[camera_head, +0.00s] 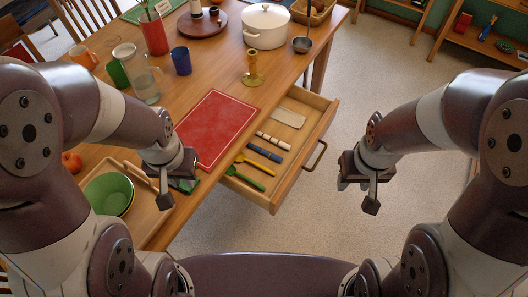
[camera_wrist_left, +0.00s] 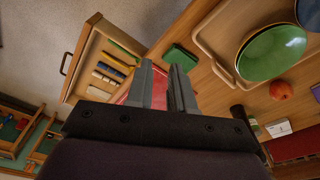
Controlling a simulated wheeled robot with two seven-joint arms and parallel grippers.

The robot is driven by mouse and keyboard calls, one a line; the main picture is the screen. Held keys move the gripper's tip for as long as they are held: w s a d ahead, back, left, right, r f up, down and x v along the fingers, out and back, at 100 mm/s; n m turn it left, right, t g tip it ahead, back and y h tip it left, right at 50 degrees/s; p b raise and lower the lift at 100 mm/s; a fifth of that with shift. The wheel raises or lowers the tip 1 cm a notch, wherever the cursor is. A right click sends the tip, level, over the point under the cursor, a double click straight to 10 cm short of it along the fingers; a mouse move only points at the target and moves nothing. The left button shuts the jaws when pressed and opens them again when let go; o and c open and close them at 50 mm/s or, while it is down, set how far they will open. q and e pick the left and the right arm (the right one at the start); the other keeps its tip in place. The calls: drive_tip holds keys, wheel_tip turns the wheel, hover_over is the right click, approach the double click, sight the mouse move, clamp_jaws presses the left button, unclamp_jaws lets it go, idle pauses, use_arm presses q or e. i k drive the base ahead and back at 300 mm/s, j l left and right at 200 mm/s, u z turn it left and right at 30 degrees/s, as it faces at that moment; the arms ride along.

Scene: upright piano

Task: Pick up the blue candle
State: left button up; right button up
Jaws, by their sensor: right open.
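A blue stick-like object (camera_head: 264,152), which looks like the blue candle, lies in the open drawer (camera_head: 290,187) of the table. It lies between a striped cream-and-brown stick (camera_head: 273,140) and a yellow spoon-like utensil (camera_head: 256,165). It also shows small in the left wrist view (camera_wrist_left: 110,70). My left gripper (camera_head: 165,184) is over the table's front edge, left of the drawer and apart from the candle. Its two fingers (camera_wrist_left: 164,70) stand apart with nothing between them. My right gripper (camera_head: 371,196) is open and empty over the floor, right of the drawer.
A red mat (camera_head: 215,128) lies behind the drawer on the table (camera_head: 200,84). A green utensil (camera_head: 245,178) lies at the drawer's front left. A tray (camera_head: 150,222) with a green bowl (camera_head: 106,194) is at left. A brass candlestick (camera_head: 253,72) and a white pot (camera_head: 266,26) stand farther back.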

sight(271, 155)
drive_tip(key=i+l+z, duration=0.1)
drive_tip(key=l, duration=0.3)
drive_tip(key=i+l, duration=0.15)
drive_tip(key=l, duration=0.25)
drive_tip(key=i+l+z, duration=0.15)
drive_tip(key=l, duration=0.2)
